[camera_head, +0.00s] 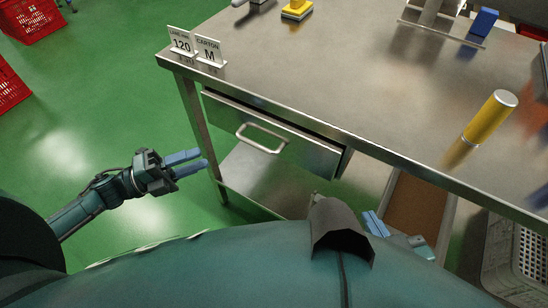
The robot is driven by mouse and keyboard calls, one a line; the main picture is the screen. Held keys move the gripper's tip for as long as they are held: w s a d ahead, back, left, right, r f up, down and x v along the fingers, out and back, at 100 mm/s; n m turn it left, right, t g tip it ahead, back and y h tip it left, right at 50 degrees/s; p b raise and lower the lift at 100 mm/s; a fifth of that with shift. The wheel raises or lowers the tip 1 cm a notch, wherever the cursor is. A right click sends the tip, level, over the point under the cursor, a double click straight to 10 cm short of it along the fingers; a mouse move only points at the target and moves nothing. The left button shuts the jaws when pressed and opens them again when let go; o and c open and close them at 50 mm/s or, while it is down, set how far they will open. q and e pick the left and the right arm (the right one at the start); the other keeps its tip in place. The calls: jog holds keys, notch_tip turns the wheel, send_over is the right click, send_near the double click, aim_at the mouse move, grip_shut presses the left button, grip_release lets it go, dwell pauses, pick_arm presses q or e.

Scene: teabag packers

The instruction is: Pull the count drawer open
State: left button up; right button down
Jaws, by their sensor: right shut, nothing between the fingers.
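The count drawer (225,112) is a steel drawer under the near edge of the steel table, with a bar handle (262,138) on its front. A dark gap runs above its front panel; I cannot tell whether it is fully closed. My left gripper (203,158) is open and empty, left of the drawer and apart from the handle, with its blue fingers pointing right. My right gripper (374,223) is low at the right of my body, below the table edge. Its blue fingers are shut with nothing between them, and my body partly hides that arm.
The steel table (330,75) carries two sign cards (208,51) reading 120 and M, and a yellow cylinder (489,117). A lower shelf (262,182) lies under the drawer. A brown-bottomed tray (415,203) and a grey basket (530,255) stand at right.

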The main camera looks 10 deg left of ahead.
pick_arm(q)
jog(key=w+d+r+m+g, duration=0.1)
jog(key=w+d, duration=0.4)
jog(key=d, duration=0.6)
jog(key=shift+d+m+g+h, duration=0.3)
jog(key=shift+m+h, duration=0.1)
jog(key=shift+m, duration=0.1)
jog(key=shift+r, duration=0.1)
grip_shut()
